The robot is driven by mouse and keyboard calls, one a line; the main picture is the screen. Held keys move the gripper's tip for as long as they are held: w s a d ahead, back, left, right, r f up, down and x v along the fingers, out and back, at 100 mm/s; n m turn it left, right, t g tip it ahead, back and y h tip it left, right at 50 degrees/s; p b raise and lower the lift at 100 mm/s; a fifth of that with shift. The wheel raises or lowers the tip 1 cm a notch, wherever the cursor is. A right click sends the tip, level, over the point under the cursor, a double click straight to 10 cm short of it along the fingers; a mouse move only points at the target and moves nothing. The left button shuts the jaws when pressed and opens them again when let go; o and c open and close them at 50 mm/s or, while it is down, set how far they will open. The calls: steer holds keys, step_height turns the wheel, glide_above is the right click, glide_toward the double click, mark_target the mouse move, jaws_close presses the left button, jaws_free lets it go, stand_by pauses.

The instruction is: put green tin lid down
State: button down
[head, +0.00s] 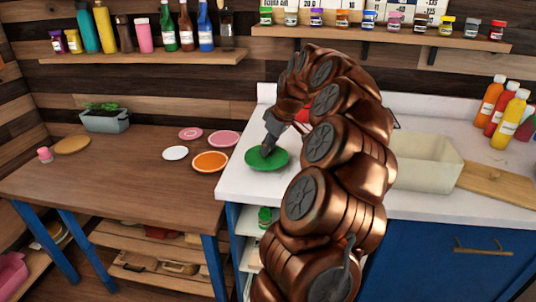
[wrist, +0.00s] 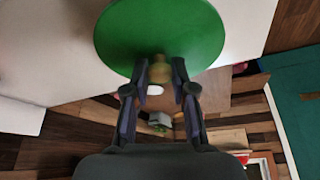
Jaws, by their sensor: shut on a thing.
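The green tin lid (head: 266,160) is a round, flat green disc at the left end of the white counter in the head view. It fills the top middle of the wrist view (wrist: 160,28). My gripper (head: 267,149) is above it, with its fingers pointing down at the lid's middle. In the wrist view the two fingertips (wrist: 161,70) close on a small brownish knob at the lid's edge in the picture. I cannot tell whether the lid touches the counter or hangs just above it. My arm hides part of the counter to the right.
The white counter (head: 237,184) has bare room around the lid. A wooden table (head: 120,175) on the left bears an orange plate (head: 210,161), pink plates (head: 223,138) and a white disc (head: 175,153). A cream bin (head: 425,165) and bottles (head: 510,120) stand right.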

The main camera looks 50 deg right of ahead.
mark_target(268, 155)
steer(key=shift+w+d+f, duration=0.1)
steer(key=shift+w+d, duration=0.05)
steer(key=shift+w, duration=0.05)
steer(key=shift+f+p, duration=0.5)
steer(key=shift+f, duration=1.15)
steer(key=shift+f, duration=0.15)
steer(key=c, duration=1)
jaws_free()
steer(key=shift+o, duration=0.2)
steer(key=b+v, duration=0.1)
steer(key=v, duration=1.1)
steer(key=shift+b, duration=0.35)
